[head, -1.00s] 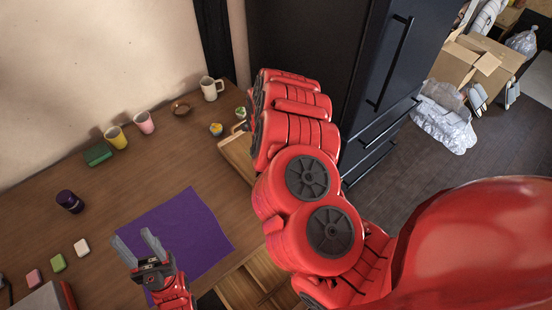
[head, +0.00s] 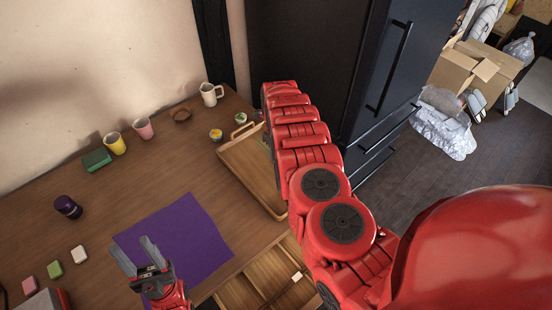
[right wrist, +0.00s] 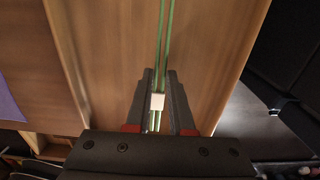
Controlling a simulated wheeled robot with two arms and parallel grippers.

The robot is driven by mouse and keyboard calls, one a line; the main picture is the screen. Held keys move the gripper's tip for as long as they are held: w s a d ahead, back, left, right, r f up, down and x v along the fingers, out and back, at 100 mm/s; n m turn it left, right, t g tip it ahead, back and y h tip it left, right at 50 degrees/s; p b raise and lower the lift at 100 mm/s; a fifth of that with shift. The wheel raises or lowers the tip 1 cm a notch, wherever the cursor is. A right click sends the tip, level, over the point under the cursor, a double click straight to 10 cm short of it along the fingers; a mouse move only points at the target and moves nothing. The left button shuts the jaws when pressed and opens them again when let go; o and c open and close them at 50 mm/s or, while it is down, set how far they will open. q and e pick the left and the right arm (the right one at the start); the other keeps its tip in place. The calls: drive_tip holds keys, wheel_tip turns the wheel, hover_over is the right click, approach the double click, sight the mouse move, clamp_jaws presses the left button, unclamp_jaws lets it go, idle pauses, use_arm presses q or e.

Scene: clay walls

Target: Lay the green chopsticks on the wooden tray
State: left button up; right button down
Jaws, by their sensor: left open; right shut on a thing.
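The wooden tray (head: 250,172) lies at the right end of the table, partly hidden by my right arm. In the right wrist view the tray's bare floor (right wrist: 108,62) fills the middle, with a raised rim on each side. My right gripper (right wrist: 158,78) is shut on the green chopsticks (right wrist: 166,35), which run side by side up the picture over the tray. A small pale block (right wrist: 157,101) shows between its fingers. I cannot tell whether the chopsticks touch the tray. The right gripper is hidden in the head view. My left gripper (head: 136,252) is open and empty by the purple mat.
The purple mat (head: 185,240) lies left of the tray. An open drawer (head: 250,285) is below the table's front edge. A dark fridge (head: 375,75) is at the right.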

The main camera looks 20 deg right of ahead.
drive_tip(key=shift+f, duration=1.4)
drive_tip(key=shift+f, duration=0.15)
drive_tip(key=c, duration=0.8)
unclamp_jaws()
